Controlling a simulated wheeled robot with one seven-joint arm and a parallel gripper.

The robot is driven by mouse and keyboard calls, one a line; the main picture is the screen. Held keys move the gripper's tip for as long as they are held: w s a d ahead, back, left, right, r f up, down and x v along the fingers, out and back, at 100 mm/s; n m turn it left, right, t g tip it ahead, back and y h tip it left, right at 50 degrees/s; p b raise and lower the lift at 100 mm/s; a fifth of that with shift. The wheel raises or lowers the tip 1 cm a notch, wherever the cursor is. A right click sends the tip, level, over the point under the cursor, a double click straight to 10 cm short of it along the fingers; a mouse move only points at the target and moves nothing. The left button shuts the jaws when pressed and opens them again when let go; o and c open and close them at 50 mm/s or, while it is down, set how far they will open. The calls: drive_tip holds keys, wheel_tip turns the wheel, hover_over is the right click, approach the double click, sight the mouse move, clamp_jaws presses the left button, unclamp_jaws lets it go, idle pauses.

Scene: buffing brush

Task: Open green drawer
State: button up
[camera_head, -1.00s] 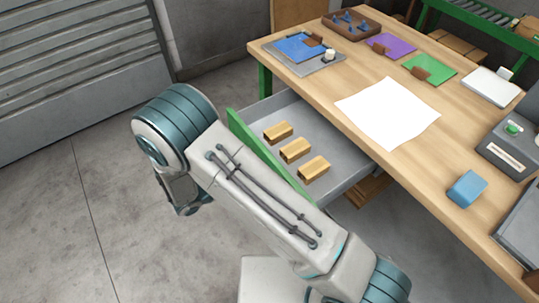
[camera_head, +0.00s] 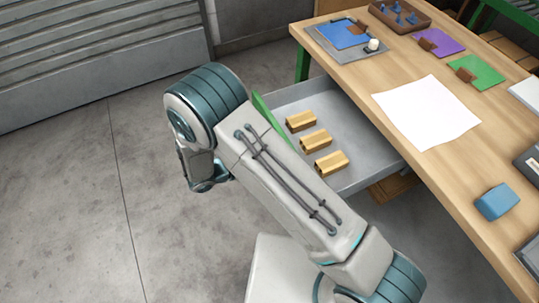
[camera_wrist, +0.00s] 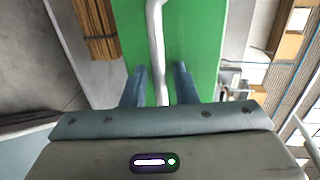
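The green drawer stands pulled out from under the workbench. Its green front (camera_head: 262,109) is partly hidden behind my arm in the head view, and its grey tray (camera_head: 365,172) shows beside it. In the wrist view the green front (camera_wrist: 205,45) fills the middle, with a silver bar handle (camera_wrist: 155,25) running down it. My gripper (camera_wrist: 160,70) has one finger on each side of the handle, with visible gaps to the bar. It is open around the handle. In the head view my gripper's fingers are hidden behind the arm.
Several wooden blocks (camera_head: 316,141) lie in the drawer. The workbench (camera_head: 440,165) carries a white sheet (camera_head: 427,110), a blue block (camera_head: 496,202), coloured mats and a brown tray (camera_head: 400,14). The concrete floor (camera_head: 75,210) to the left is clear.

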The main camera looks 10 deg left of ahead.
drive_tip(key=v, duration=1.3)
drive_tip(key=shift+s+a, duration=0.25)
drive_tip(key=shift+a, duration=0.05)
drive_tip(key=shift+w+r, duration=0.1)
drive_tip(key=w+d+r+m+g+y+p, duration=0.25)
drive_tip(key=d+r+m+g, duration=0.25)
drive_tip(key=d+r+m, duration=0.4)
drive_tip(key=w+d+r+m+g+y+p, duration=0.1)
drive_tip(key=w+d+r+m+g+y, duration=0.2)
drive_tip(key=d+r+m, duration=0.6)
drive_tip(key=s+d+r+m+y+p, duration=0.2)
drive_tip(key=d+m, duration=0.6)
drive_tip(key=m, duration=0.4)
drive_tip(key=s+d+r+m+t+y+p, duration=0.1)
drive_tip(key=s+d+r+m+y, duration=0.4)
drive_tip(key=m, duration=0.8)
drive_tip(key=s+d+r+p, duration=0.1)
drive_tip(key=d+r, duration=0.2)
drive_tip(key=shift+r+t, duration=0.3)
drive_tip(key=shift+r, duration=0.1)
